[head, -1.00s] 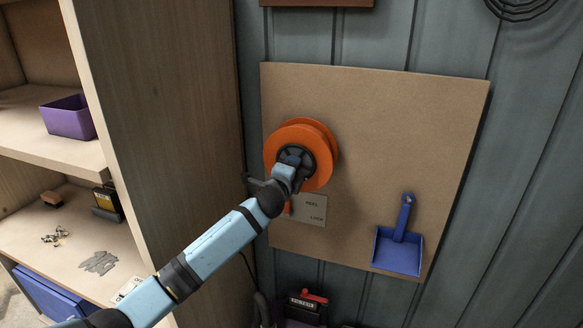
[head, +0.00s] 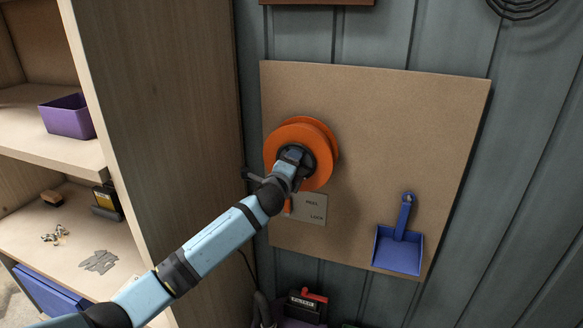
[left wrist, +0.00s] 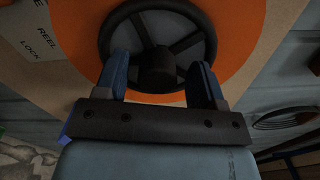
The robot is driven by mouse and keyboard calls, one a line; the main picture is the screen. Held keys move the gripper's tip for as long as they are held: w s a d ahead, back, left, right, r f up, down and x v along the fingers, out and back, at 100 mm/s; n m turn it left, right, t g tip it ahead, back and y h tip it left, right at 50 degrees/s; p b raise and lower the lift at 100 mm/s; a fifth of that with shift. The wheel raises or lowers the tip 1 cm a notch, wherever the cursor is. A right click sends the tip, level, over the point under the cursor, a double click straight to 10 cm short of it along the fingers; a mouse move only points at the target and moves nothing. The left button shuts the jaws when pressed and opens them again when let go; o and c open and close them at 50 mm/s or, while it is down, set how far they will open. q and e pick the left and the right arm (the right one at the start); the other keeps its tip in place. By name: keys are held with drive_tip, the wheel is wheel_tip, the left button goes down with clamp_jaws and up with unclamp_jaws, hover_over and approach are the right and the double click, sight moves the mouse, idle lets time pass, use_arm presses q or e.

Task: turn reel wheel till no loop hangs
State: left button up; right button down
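The orange reel (head: 285,142) is mounted on a tan board (head: 400,110). Its dark spoked wheel (left wrist: 207,35) with a round hub (left wrist: 157,68) fills the top of the left wrist view. My left gripper (left wrist: 160,78) is at the wheel, with its two blue fingers apart on either side of the hub. Gaps show between the fingers and the hub; finger contact with the rim or spokes cannot be told. In the head view my wrist covers part of the wheel. A thin dark cord (head: 247,268) shows below the board, partly hidden by my arm. My right gripper is not in view.
A plate (head: 311,209) reading REEL and LOCK sits under the reel, with an orange lever (head: 288,206) beside it. A blue dustpan (head: 398,252) hangs at the right. A wooden shelf unit (head: 165,120) stands close on the left.

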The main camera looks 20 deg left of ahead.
use_arm(q)
drive_tip(key=shift+s, duration=0.1)
drive_tip(key=s+b, duration=0.3)
drive_tip(key=s, duration=1)
drive_tip(key=shift+s+a, duration=0.2)
drive_tip(key=shift+s, duration=0.15)
